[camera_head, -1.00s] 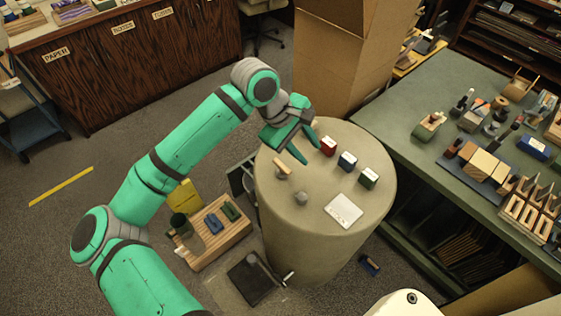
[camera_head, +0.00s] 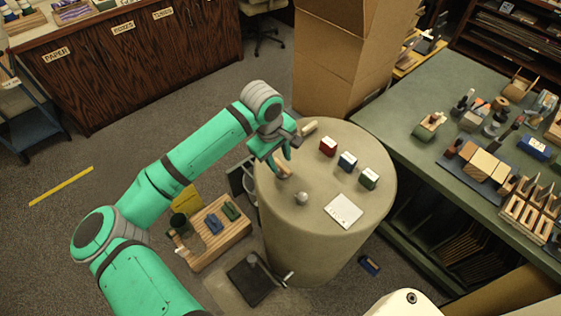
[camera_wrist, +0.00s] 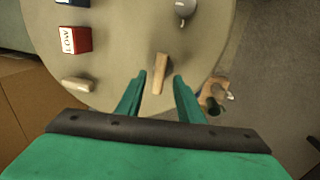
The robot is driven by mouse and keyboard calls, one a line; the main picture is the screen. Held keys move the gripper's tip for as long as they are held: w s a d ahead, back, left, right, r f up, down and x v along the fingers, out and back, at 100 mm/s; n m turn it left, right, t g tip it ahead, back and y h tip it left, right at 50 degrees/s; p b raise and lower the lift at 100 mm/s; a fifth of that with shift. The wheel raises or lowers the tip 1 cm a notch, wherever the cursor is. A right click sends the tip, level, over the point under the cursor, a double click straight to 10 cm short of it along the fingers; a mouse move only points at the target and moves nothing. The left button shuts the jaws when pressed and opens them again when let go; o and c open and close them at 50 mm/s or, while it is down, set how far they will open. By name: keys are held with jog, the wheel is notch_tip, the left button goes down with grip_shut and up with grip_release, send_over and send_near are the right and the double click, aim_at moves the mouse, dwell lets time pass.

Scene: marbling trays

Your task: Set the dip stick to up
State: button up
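A short wooden stick (camera_head: 282,172), which looks like the dip stick, stands on the near-left part of the round beige pedestal top (camera_head: 325,178). In the wrist view the stick (camera_wrist: 161,72) lies between the two green fingers, with a gap on each side. My gripper (camera_head: 280,157) is open above and around the stick and partly hides it in the head view. I cannot tell how far the fingers are above the top, or which setting the stick is in.
A red block (camera_head: 328,146) marked LOW, a blue block (camera_head: 347,161), a green block (camera_head: 369,178), a grey knob (camera_head: 302,198), a white card (camera_head: 343,210) and another wooden peg (camera_head: 308,127) are on the pedestal. A cardboard box (camera_head: 335,60) stands behind it.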

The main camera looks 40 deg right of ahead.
jog(key=shift+d+f, duration=0.2)
jog(key=shift+f, duration=0.7)
grip_shut()
jog(key=shift+r, duration=0.15)
